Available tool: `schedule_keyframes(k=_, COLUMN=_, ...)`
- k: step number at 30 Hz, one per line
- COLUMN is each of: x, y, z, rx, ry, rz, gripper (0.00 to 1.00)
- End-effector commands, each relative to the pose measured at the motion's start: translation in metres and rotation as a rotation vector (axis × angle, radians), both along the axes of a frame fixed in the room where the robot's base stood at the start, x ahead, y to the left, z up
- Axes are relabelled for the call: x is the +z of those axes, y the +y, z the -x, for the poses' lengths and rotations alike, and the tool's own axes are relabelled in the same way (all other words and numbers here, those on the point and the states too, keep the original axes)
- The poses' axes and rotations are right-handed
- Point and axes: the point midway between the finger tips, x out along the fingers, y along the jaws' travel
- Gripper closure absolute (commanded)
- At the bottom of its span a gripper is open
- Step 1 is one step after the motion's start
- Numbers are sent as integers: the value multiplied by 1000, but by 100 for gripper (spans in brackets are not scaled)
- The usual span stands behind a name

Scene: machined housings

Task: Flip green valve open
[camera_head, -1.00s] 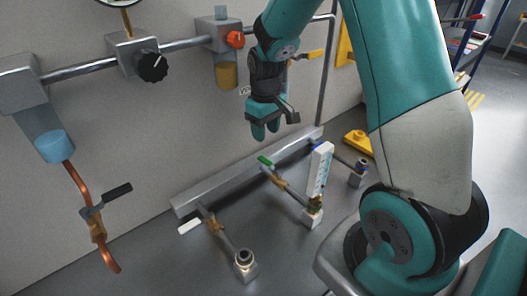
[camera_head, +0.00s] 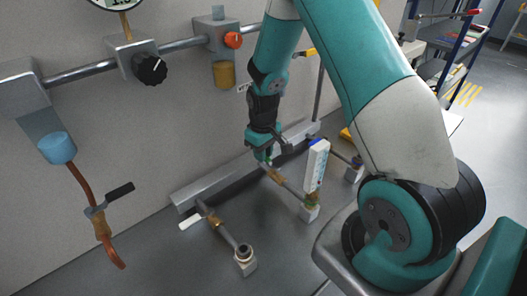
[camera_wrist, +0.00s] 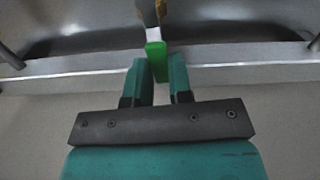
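The green valve handle (camera_wrist: 156,62) shows in the wrist view as a short bright green lever with a white part at its far end. My gripper (camera_wrist: 159,75) has its two teal fingers on either side of the handle's near end. The fingers are apart, with a narrow gap seen on the right side; contact on the left is hard to tell. In the head view my gripper (camera_head: 264,156) is low over the valve on the middle pipe (camera_head: 290,187) and hides most of the green handle.
A grey rail (camera_head: 215,184) runs along the wall foot. A white-handled valve (camera_head: 190,222) stands left, and a white upright gauge (camera_head: 317,166) stands right of my gripper. A black-handled valve (camera_head: 119,191) hangs on a copper pipe at far left.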

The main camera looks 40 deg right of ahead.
Motion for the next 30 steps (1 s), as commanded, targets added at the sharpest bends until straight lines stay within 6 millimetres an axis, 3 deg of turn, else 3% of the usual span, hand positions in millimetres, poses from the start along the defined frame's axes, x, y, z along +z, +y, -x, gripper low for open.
schedule_keyframes(k=1, x=0, y=0, z=0, rx=0, ry=0, rz=0, gripper=93)
schedule_keyframes(k=2, x=0, y=0, z=0, rx=0, ry=0, rz=0, gripper=100)
schedule_keyframes(k=20, x=1, y=-7, z=-1, rx=-122, ry=0, rz=1, gripper=100)
schedule_keyframes(k=21, x=1, y=-7, z=-1, rx=-122, ry=0, rz=1, gripper=71)
schedule_keyframes(k=23, x=1, y=-7, z=-1, rx=-121, ry=0, rz=1, gripper=57)
schedule_keyframes(k=30, x=1, y=-7, z=-1, rx=-119, ry=0, rz=0, gripper=54)
